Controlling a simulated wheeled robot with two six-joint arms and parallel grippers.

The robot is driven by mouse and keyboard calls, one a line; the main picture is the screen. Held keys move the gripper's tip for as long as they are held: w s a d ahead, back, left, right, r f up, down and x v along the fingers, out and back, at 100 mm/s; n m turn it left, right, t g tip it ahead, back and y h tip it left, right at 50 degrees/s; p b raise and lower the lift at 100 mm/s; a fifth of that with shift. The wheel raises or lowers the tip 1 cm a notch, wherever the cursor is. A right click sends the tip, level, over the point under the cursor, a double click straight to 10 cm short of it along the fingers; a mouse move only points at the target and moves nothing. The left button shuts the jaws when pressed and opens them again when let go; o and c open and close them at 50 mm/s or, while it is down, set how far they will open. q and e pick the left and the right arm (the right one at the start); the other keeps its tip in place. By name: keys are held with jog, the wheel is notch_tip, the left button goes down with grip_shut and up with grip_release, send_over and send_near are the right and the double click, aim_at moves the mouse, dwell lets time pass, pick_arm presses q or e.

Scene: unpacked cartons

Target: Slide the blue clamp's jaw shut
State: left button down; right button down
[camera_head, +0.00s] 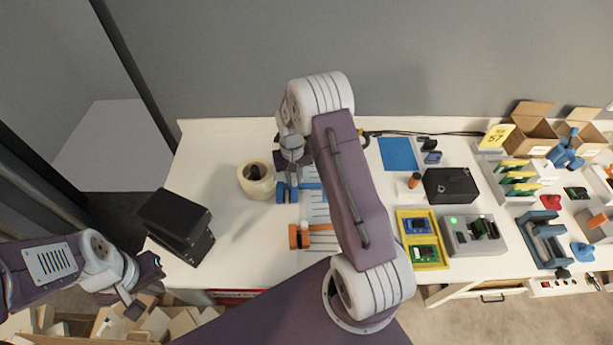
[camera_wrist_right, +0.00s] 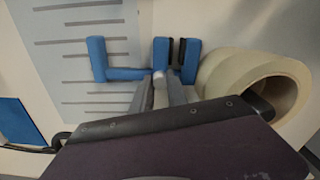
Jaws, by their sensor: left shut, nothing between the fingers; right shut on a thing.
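The blue clamp (camera_head: 282,192) lies on the marked pale board, right of the tape roll, partly hidden by my right arm. In the right wrist view its blue bar runs from an upright end (camera_wrist_right: 97,60) at the left to two upright jaw blocks (camera_wrist_right: 191,58) at the right. Dark pads face each other between these blocks, with a narrow gap. My right gripper (camera_wrist_right: 166,82) is shut at the middle block, on the clamp's sliding jaw; the exact contact is partly hidden. My left gripper (camera_head: 143,289) is shut and empty, low at the left, away from the clamp.
A tape roll (camera_head: 257,183) stands close beside the clamp. An orange clamp (camera_head: 312,238) lies nearer on the board. A black box (camera_head: 175,223) stands left. A blue mat (camera_head: 399,154), black case (camera_head: 451,187) and yellow tray (camera_head: 421,257) lie right. Table is clear around the tape's far side.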

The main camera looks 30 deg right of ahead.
jog(key=shift+w+a, duration=0.1)
jog(key=shift+a, duration=0.15)
jog(key=c, duration=1.3)
grip_release()
jog(key=shift+r, duration=0.1)
notch_tip(320, 180, up, 9)
